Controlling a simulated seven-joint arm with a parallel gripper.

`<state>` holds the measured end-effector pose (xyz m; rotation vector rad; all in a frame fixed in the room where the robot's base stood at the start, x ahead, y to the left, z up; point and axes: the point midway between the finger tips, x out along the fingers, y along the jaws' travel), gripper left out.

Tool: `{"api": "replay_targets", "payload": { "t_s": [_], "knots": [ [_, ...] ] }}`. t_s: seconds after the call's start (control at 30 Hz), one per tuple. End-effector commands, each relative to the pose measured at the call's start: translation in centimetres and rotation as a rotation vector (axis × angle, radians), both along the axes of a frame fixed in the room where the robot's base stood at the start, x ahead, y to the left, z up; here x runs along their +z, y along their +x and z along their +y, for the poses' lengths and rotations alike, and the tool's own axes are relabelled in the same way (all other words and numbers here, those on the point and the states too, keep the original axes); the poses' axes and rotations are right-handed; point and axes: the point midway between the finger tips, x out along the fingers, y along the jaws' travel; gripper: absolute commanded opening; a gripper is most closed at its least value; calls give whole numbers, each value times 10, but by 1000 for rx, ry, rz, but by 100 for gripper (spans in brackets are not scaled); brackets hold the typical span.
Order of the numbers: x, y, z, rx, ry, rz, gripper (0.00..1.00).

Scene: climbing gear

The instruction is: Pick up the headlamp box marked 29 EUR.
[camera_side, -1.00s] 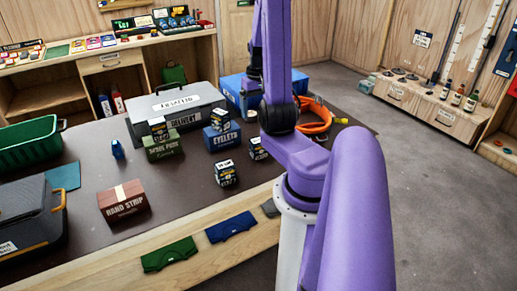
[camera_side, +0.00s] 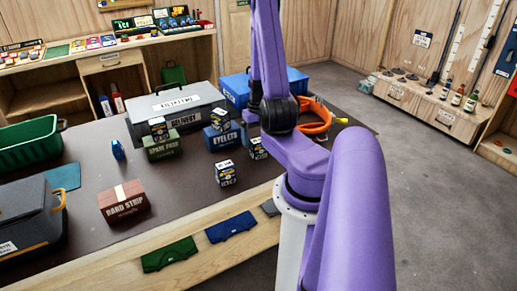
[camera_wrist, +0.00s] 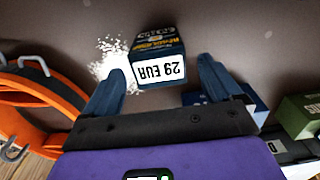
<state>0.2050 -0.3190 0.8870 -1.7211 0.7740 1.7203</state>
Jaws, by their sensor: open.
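In the wrist view, the dark headlamp box (camera_wrist: 157,52) stands ahead of my gripper (camera_wrist: 161,70), with a white label (camera_wrist: 160,74) reading 29 EUR upside down. The label lies between the two blue fingers, which are spread apart with nothing clamped. In the side view, this appears to be the small dark box (camera_side: 258,148) right of the blue eyelets box. Similar boxes stand on the table (camera_side: 225,173), on the green box (camera_side: 158,128) and on the eyelets box (camera_side: 221,119). Their price marks are too small to read. My fingers are hidden behind my arm there.
An orange strap coil (camera_wrist: 45,95) lies left of my gripper in the wrist view. White powder (camera_wrist: 110,62) lies beside the headlamp box. The blue eyelets box (camera_side: 222,137) and green box (camera_side: 162,145) stand close by. A brown box (camera_side: 123,202) stands front left.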

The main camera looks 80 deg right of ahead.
Motion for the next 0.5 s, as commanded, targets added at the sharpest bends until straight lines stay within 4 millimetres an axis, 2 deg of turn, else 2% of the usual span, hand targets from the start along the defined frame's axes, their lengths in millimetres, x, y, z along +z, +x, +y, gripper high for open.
{"api": "replay_targets", "payload": {
  "t_s": [0.5],
  "knots": [
    [-48, -4, 5, 0, 3, 1, 92]
  ]
}}
